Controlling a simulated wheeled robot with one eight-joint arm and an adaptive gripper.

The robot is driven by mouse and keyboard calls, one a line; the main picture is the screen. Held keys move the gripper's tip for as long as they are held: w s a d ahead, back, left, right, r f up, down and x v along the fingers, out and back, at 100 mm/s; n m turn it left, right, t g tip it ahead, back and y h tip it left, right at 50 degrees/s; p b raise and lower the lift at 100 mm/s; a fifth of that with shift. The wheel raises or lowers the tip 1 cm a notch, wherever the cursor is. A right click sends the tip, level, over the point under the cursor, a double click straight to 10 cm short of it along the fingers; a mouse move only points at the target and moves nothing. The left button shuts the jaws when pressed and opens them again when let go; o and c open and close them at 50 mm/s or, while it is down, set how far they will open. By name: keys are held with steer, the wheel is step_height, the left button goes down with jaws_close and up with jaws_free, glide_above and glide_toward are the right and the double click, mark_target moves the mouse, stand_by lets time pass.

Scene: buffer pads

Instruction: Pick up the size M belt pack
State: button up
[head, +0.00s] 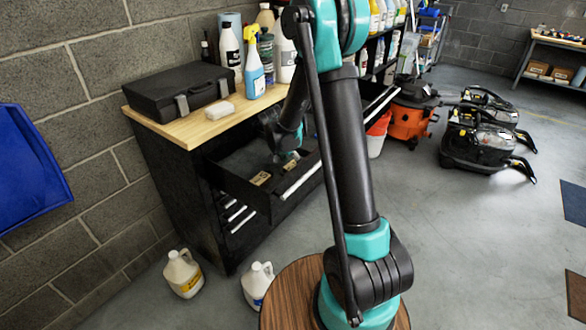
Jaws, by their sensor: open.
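An open dark drawer (283,198) juts from the black cabinet under the wooden top. Inside lie small items with tan labels: one (260,178) near the left front and one (290,165) close to the drawer's front. The print is too small to read, so I cannot tell which is the size M belt pack. My gripper (286,155) reaches down into the drawer, behind and just above the labelled items. It is open. Its fingertips are dark against the drawer, and I cannot tell whether they touch anything. My arm hides part of the drawer's right side.
The wooden top (190,127) holds a black case (180,88), a pale block (219,111), a spray bottle (254,70) and other bottles. White jugs (183,273) stand on the floor. An orange vacuum (408,112) and black machines (480,135) stand right.

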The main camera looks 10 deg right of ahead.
steer(key=shift+d+f, duration=0.1)
steer(key=shift+f, duration=0.25)
steer(key=c, duration=1.2)
steer(key=shift+c, duration=0.2)
steer(key=shift+r, duration=0.2)
